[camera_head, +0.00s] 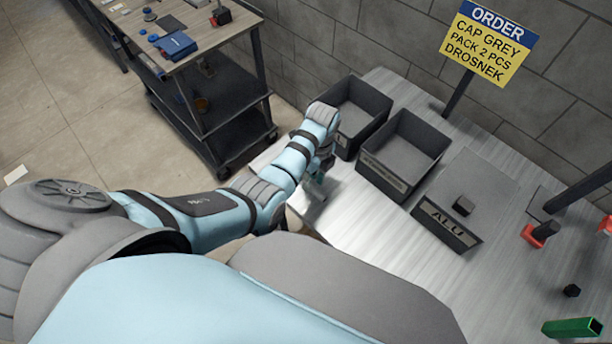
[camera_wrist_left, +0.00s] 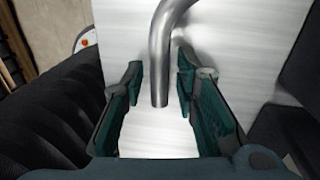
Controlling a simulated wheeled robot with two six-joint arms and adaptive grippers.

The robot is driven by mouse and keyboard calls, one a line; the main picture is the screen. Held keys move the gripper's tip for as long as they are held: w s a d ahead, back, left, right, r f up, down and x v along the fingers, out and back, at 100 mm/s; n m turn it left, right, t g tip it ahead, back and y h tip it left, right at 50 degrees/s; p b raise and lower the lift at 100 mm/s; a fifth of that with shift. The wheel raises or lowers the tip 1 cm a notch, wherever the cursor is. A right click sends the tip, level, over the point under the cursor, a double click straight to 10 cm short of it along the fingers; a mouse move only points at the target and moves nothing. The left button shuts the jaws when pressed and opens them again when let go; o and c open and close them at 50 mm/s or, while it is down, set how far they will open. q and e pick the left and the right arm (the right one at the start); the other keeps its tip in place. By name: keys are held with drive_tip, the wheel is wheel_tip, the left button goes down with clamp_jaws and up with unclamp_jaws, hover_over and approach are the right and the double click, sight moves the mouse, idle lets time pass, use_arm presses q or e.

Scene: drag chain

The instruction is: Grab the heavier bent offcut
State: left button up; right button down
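A bent grey metal tube (camera_wrist_left: 160,75), an offcut, lies on the pale table top in the left wrist view. Its straight end points toward me and its bend curves off to the upper right. My left gripper (camera_wrist_left: 161,68) is open, with one green-padded finger on each side of the tube's straight end and a visible gap on both sides. In the head view my left gripper (camera_head: 318,178) is low at the table's left edge, mostly hidden by my arm, and the tube cannot be made out there. A second offcut and my right gripper do not show.
Two dark open bins (camera_head: 352,112) (camera_head: 402,150) and a dark box marked ALU (camera_head: 447,232) stand along the table. An order sign (camera_head: 487,45) stands behind them. A green bar (camera_head: 572,328) and red-based part (camera_head: 538,235) are at right. A wheeled cart (camera_head: 205,95) stands left.

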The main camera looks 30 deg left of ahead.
use_arm(q)
wheel_tip(320, 180, down, 2)
drive_tip(key=shift+s+f, duration=0.1)
drive_tip(key=shift+s, duration=0.05)
drive_tip(key=shift+c, duration=0.3)
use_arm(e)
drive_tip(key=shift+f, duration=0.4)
use_arm(q)
drive_tip(key=shift+a, duration=0.1)
clamp_jaws()
